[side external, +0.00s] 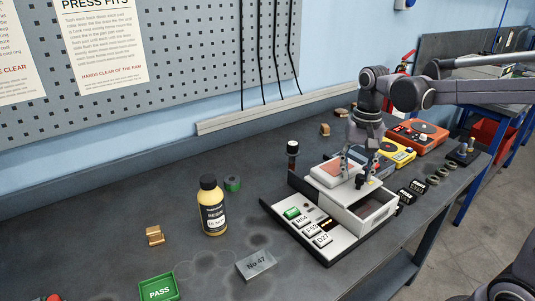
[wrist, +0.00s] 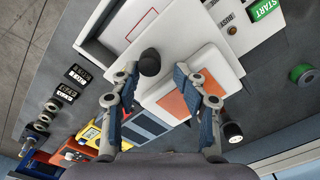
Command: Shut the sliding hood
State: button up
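The white bench unit (side external: 330,243) stands on the bench with a panel of labelled keys at its front. A black knob (wrist: 150,62) stands on the hood's edge. My gripper (wrist: 156,73) is open, with one finger on each side of the knob, apart from it.
A dark post (side external: 292,158) stands close by the unit's left. Yellow (side external: 398,153) and orange (side external: 417,135) devices stand behind my gripper. Black blocks and rings line the right edge.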

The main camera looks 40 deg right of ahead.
notch_tip(320, 180, up, 11)
jog(key=s, duration=0.2)
jog(key=f, duration=1.1)
jog(key=shift+w, duration=0.2)
grip_shut()
